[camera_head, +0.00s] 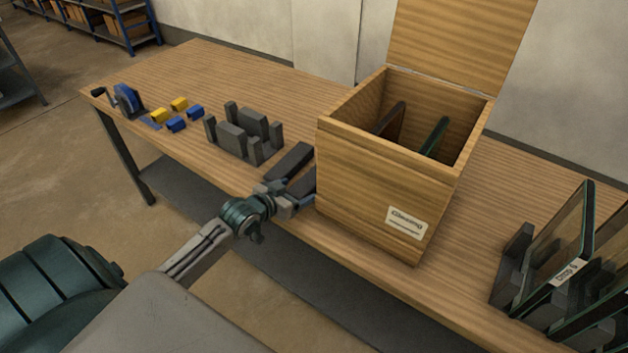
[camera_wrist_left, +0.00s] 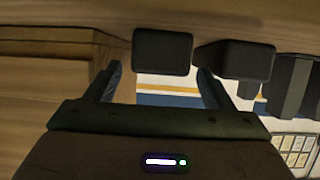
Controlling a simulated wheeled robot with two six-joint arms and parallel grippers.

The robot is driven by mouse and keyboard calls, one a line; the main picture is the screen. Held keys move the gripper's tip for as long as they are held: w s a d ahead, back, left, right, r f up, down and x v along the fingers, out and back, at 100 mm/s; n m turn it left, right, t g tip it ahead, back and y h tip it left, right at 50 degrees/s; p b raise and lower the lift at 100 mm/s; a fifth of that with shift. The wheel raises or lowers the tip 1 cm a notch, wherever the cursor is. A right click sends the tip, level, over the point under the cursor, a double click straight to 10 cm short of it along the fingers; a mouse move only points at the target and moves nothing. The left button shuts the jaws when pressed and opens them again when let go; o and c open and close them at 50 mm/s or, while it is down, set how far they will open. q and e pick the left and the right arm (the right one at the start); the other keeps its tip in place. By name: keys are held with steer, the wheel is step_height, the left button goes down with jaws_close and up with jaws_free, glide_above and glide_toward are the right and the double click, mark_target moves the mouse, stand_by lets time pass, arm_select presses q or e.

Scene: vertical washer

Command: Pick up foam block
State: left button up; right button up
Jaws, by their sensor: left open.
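Two dark grey foam blocks show close ahead of my left gripper in the wrist view: one foam block (camera_wrist_left: 162,52) lies in line with the gap between the fingers, the other foam block (camera_wrist_left: 235,60) just right of it. In the head view a dark block (camera_head: 290,161) shows beside the wooden box, partly behind my gripper. My left gripper (camera_head: 288,196) is at the table's front edge, left of the box. It also shows in the wrist view (camera_wrist_left: 161,84), fingers apart, nothing seen held. My right gripper is not in view.
The open wooden box (camera_head: 370,185) holds dark panels and stands close right of my gripper. A grey rack-like cluster (camera_head: 243,133) stands left. Yellow and blue pieces (camera_head: 176,124) and a blue cranked device (camera_head: 127,98) lie farther left. Glass panels (camera_head: 560,250) stand at the right.

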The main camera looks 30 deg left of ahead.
mark_target(299, 189)
arm_select(q)
steer(key=x, duration=0.3)
steer(key=shift+w+d+f+p, duration=0.1)
steer(key=shift+w+p, duration=0.2)
steer(key=shift+w, duration=0.05)
steer(key=shift+w+f, duration=0.25)
steer(key=shift+w, duration=0.05)
steer(key=shift+s, duration=0.1)
steer(key=shift+c, duration=0.3)
steer(key=c, duration=1)
steer(key=shift+o, duration=0.2)
steer(key=shift+r, duration=0.2)
step_height(299, 189, up, 28)
steer(key=b, duration=0.1)
steer(key=shift+b, duration=0.4)
